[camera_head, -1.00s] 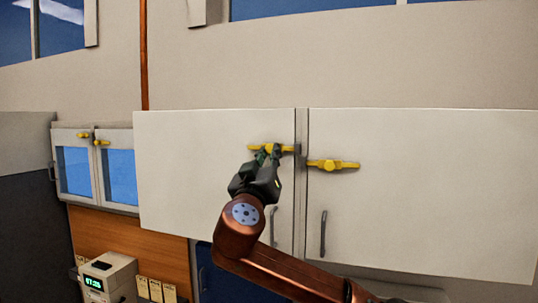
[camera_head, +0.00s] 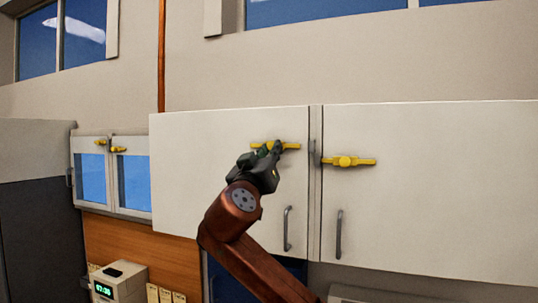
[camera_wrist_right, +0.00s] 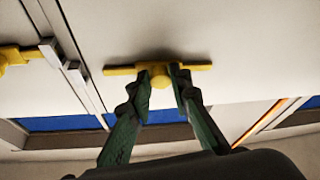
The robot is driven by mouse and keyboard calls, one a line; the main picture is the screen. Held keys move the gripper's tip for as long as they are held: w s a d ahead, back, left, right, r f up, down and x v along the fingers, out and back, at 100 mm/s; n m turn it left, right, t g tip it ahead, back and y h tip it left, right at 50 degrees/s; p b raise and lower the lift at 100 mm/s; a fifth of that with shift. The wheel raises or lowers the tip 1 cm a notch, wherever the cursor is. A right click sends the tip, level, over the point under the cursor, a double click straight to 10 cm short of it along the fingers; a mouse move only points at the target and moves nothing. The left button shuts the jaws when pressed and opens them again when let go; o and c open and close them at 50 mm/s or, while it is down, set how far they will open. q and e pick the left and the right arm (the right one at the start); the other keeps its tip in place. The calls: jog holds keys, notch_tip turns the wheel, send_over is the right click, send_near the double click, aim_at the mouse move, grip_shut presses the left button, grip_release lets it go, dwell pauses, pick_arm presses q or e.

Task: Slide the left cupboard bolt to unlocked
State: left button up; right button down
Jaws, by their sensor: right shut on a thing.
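The left cupboard bolt (camera_head: 291,146) is a yellow horizontal bar with a round middle knob on the left white cupboard door. Its right end stops short of the door edge, with a gap to the grey catch (camera_head: 313,146). My right gripper (camera_head: 269,150) reaches up from below and is shut on the knob. In the right wrist view, the bolt (camera_wrist_right: 118,71) runs across the fingertips (camera_wrist_right: 160,74), with the knob between them. The gap to the catch (camera_wrist_right: 76,73) shows there too. My left gripper is not in view.
A second yellow bolt (camera_head: 348,161) is on the right cupboard door, its left end at the middle post. Two grey door handles (camera_head: 288,228) hang below. Small glazed cupboards (camera_head: 112,178) with yellow bolts and a clock device (camera_head: 118,283) are at left.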

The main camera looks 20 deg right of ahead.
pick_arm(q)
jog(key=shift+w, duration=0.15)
pick_arm(e)
jog(key=shift+s+a+r, duration=0.15)
jog(key=shift+r, duration=0.05)
jog(key=c, duration=2.1)
grip_release()
jog(key=o, duration=0.3)
jog(key=shift+a, duration=0.3)
jog(key=shift+o, duration=0.2)
jog(key=shift+d+f, duration=0.2)
jog(key=shift+d, duration=0.05)
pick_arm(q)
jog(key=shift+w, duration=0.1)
pick_arm(e)
jog(key=v, duration=1.1)
jog(key=shift+s+a+f, duration=0.2)
jog(key=shift+s+a, duration=0.05)
jog(key=shift+a, duration=0.05)
